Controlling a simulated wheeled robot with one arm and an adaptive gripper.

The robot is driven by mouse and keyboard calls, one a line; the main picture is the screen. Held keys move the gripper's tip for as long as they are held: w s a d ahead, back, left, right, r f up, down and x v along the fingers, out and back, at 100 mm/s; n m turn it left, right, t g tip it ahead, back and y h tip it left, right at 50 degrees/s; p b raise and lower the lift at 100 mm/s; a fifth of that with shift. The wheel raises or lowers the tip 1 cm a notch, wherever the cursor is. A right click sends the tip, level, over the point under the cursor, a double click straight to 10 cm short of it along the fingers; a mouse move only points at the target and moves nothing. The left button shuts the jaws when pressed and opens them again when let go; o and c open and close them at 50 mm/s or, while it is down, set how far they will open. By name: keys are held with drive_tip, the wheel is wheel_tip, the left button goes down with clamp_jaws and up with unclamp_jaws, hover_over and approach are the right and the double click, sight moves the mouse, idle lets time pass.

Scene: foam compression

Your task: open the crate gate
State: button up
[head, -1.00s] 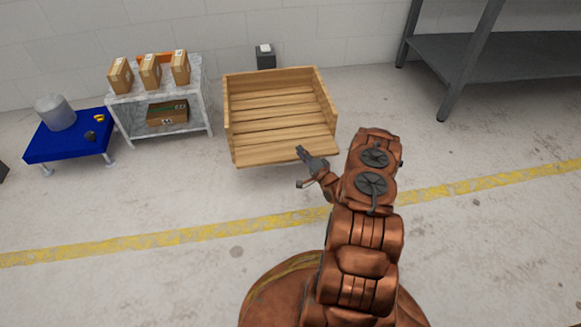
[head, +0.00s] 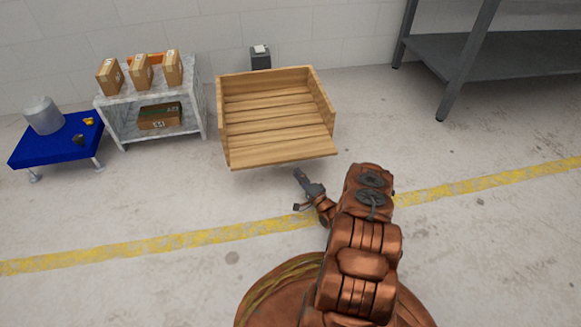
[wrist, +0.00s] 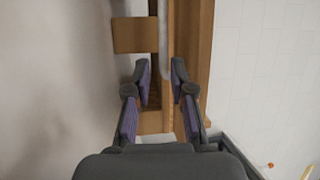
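The wooden crate (head: 270,108) stands past the yellow line, with slatted floor, back and side walls. No upright front wall shows. The gate (head: 285,150) appears as a wide plain board lying roughly flat, outward along the crate's front. My gripper (head: 299,174) is just in front of the board's near edge, right of its middle, and looks apart from it. In the wrist view my gripper (wrist: 160,66) is open, with a gap between its fingers. Wooden parts of the crate (wrist: 190,30) show beyond the fingertips, and nothing is held.
A marble-look shelf (head: 150,100) with several cartons stands left of the crate. A blue table (head: 50,152) with a grey canister (head: 43,115) is farther left. A small dark box (head: 260,60) is behind the crate. A grey metal rack (head: 500,60) stands right. Front floor is clear.

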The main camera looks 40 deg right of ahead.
sight(283, 156)
drive_tip(key=w+b, duration=0.1)
drive_tip(key=w, duration=0.2)
drive_tip(key=w+r+b, duration=0.1)
drive_tip(key=w, duration=0.2)
drive_tip(key=shift+w+r, duration=0.15)
drive_tip(key=shift+w, duration=0.05)
drive_tip(key=shift+c, duration=0.2)
clamp_jaws()
